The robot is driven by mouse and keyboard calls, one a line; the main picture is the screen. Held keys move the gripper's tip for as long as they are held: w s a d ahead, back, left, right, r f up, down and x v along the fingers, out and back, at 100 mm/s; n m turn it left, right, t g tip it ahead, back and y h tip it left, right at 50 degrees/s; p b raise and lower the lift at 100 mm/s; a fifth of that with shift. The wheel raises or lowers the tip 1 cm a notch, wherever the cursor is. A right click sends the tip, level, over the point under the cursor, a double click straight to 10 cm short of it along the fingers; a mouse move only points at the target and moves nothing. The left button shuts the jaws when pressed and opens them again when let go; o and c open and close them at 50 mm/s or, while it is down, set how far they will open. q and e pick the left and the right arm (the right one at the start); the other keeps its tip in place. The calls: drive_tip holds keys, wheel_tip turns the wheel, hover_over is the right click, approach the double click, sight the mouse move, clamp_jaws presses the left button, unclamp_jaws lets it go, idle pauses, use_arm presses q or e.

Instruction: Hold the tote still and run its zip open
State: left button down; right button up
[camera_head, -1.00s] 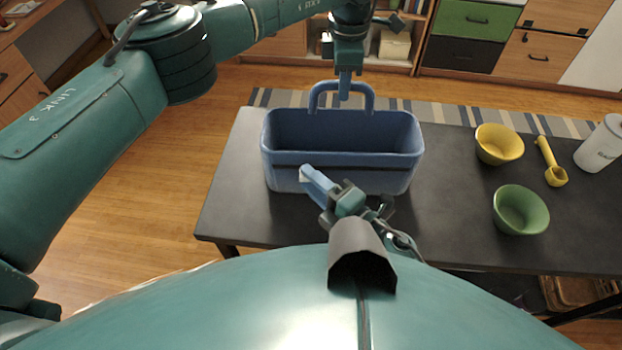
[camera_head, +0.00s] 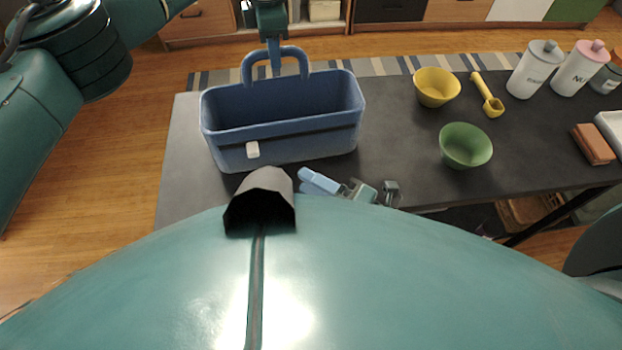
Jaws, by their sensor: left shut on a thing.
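The blue tote (camera_head: 283,142) stands upright on the dark table, its top showing a wide opening. A dark zip band (camera_head: 310,131) runs across its front, and a pale zip pull (camera_head: 252,149) sits on the left part of the front. My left gripper (camera_head: 274,66) is at the raised handle (camera_head: 249,66) on the far side and is shut on it. My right gripper (camera_head: 308,180), with light blue fingers, is in front of the tote, low and to the right of the pull, apart from it. Its fingers overlap in this view, so their gap cannot be judged.
On the table (camera_head: 400,165) to the right are a yellow bowl (camera_head: 436,88), a green bowl (camera_head: 465,146), a yellow scoop (camera_head: 488,98), white canisters (camera_head: 535,70) and a brown block (camera_head: 593,144). Bare tabletop lies between the tote and the bowls.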

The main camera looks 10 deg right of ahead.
use_arm(q)
drive_tip(key=c, duration=1.2)
unclamp_jaws()
drive_tip(key=shift+r, duration=0.15)
